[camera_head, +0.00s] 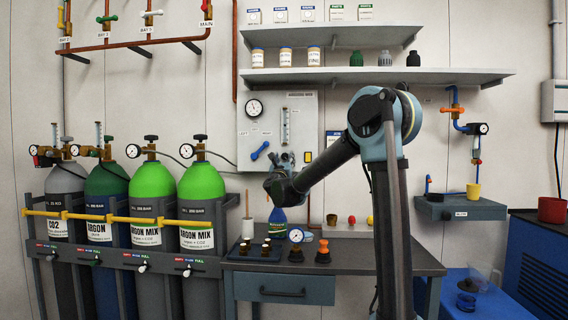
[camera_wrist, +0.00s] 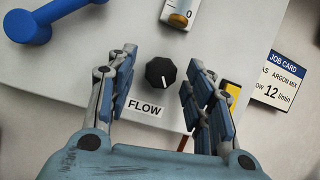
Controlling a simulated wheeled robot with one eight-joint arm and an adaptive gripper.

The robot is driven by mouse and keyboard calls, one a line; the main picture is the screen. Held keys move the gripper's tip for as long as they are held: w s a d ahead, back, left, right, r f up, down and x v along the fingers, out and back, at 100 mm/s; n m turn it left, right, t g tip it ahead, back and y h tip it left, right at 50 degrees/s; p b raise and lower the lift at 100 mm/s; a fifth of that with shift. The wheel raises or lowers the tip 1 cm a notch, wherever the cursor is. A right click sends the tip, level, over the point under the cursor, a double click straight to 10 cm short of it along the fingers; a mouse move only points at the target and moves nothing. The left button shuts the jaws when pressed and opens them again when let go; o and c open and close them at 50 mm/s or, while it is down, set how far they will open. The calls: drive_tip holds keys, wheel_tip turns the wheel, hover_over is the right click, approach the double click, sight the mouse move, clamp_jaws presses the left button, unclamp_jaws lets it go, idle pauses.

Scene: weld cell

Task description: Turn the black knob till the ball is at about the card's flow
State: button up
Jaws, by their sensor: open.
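The black knob (camera_wrist: 160,73), with a white pointer line, sits on the pale panel (camera_wrist: 85,75) above a FLOW label (camera_wrist: 145,106). My gripper (camera_wrist: 161,62) is open, with one finger on each side of the knob and visible gaps between. In the head view my gripper (camera_head: 284,161) is at the panel's lower part and hides the knob. The flow tube (camera_head: 285,126) is small there; its lower end (camera_wrist: 181,13) shows a 0 mark in the wrist view. I cannot make out the ball's height. The job card (camera_wrist: 280,80) reads argon mix, 12 l/min.
A blue lever (camera_head: 260,150) is left of my gripper on the panel, and a round gauge (camera_head: 254,108) is above it. Below are a workbench (camera_head: 400,258) with bottles and fittings, and gas cylinders (camera_head: 202,180) at left.

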drive_tip(key=c, duration=1.1)
drive_tip(key=shift+a+m+g+h, duration=0.15)
drive_tip(key=shift+m+h, duration=0.4)
drive_tip(key=shift+m, duration=0.6)
drive_tip(key=shift+d+m+g+h, duration=0.15)
drive_tip(key=shift+m+h, duration=0.4)
drive_tip(key=shift+m, duration=0.6)
drive_tip(key=shift+a, duration=0.1)
drive_tip(key=o, duration=1.1)
drive_tip(key=v, duration=1.2)
